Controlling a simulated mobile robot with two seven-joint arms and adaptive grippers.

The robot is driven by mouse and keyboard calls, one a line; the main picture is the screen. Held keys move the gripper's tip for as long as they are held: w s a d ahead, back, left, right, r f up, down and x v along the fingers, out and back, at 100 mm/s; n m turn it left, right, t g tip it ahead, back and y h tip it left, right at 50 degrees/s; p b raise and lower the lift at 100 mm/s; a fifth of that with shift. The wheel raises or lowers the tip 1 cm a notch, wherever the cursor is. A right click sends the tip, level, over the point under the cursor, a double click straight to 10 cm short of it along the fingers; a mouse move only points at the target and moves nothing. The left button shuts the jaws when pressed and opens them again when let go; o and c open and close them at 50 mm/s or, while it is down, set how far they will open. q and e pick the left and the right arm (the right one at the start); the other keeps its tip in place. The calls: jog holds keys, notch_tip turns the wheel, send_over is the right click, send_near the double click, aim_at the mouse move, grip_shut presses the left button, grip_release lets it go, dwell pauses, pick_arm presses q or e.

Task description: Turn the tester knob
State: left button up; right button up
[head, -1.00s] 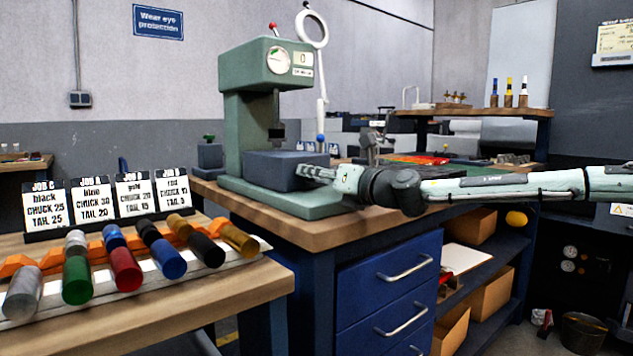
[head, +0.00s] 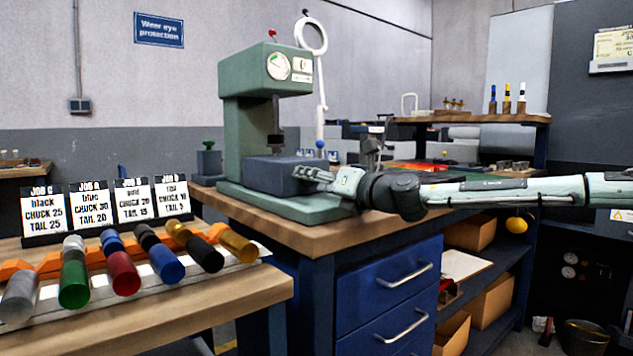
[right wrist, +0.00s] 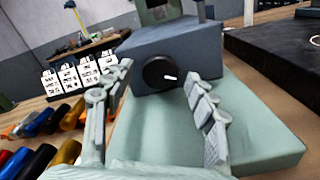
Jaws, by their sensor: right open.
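The green tester (head: 238,130) stands on the wooden bench, with a round dial (head: 277,66) on its head and a blue-grey block (head: 272,176) on its base. In the right wrist view, a black round knob (right wrist: 158,73) with a white mark pointing right sits on the block's near face. My right gripper (right wrist: 158,86) is open, one finger on each side of the knob's position, and appears apart from it. In the head view, the right gripper (head: 314,174) is beside the block's right end; the knob is hidden there. My left gripper is not in view.
A rack of coloured cylinders (head: 122,272) and several job cards (head: 118,206) stand on the front-left table. A white ring on a post (head: 312,38) rises behind the tester. Blue drawers (head: 388,285) lie below the bench. The green base (right wrist: 255,140) extends below the gripper.

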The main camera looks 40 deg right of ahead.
jog(key=shift+s+d+r, duration=0.1)
jog(key=shift+s+r, duration=0.1)
jog(key=shift+s, duration=1.4)
jog(key=shift+s+d+f, duration=0.1)
jog(key=shift+s+d, duration=0.1)
jog(key=shift+s, duration=2)
jog(key=shift+s+d+f, duration=0.1)
jog(key=shift+s+d, duration=0.05)
jog(key=shift+s, duration=2.05)
